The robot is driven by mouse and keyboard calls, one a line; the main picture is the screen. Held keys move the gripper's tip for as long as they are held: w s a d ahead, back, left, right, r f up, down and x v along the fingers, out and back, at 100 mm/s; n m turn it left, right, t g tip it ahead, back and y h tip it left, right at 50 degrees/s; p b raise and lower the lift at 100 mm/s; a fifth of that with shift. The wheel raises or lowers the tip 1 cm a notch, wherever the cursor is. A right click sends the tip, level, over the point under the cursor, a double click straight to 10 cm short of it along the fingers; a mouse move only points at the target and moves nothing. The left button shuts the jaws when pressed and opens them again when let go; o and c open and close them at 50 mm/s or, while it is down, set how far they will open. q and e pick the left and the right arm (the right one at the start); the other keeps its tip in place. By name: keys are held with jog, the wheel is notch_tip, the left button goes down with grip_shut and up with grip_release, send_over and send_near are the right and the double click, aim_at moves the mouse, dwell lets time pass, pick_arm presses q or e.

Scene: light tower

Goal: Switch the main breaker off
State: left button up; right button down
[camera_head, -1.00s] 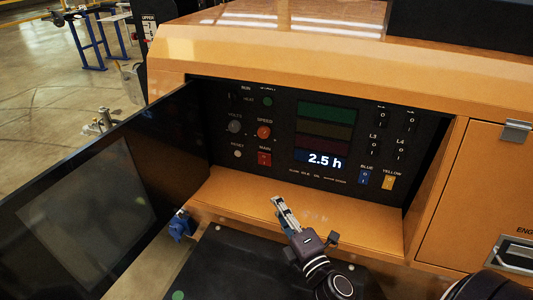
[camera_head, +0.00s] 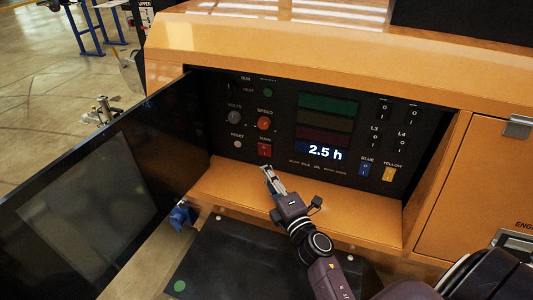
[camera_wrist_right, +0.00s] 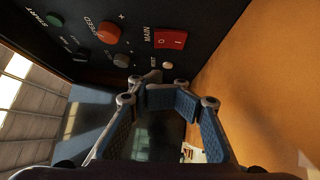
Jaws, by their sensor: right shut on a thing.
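The main breaker is a red rocker switch (camera_head: 265,150) labelled MAIN, low on the black control panel (camera_head: 225,147). In the right wrist view the red switch (camera_wrist_right: 170,39) shows an O and an I mark; I cannot tell which side is pressed in. My right gripper (camera_head: 268,170) is just below and in front of the switch, apart from it. In the wrist view its blue-padded fingers (camera_wrist_right: 165,88) point toward the panel, with the tips close together. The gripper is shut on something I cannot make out. My left gripper is not in view.
A speed knob (camera_head: 264,123), a reset button (camera_head: 237,144) and a volts knob (camera_head: 234,117) surround the switch. Blue (camera_head: 364,170) and yellow (camera_head: 388,173) switches sit right. The open dark door (camera_head: 100,190) bounds the left. An orange ledge (camera_head: 340,213) lies below.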

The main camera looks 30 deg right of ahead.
aim_at(263, 147)
jog(key=w, duration=0.3)
jog(key=shift+w+d+r, duration=0.15)
jog(key=shift+w+r, duration=0.1)
jog(key=shift+w, duration=0.05)
jog(key=shift+w+d+r+p, duration=0.1)
jog(key=shift+w+d+p, duration=0.35)
jog(key=shift+w+d, duration=0.65)
jog(key=shift+d, duration=0.35)
jog(key=shift+r, duration=0.1)
jog(key=p, duration=0.2)
jog(key=r+p, duration=0.1)
jog(key=p, duration=0.2)
jog(key=shift+w+d+m+g, duration=0.3)
jog(key=shift+m+g, duration=0.1)
jog(key=shift+f+b, duration=0.4)
jog(key=shift+b, duration=0.05)
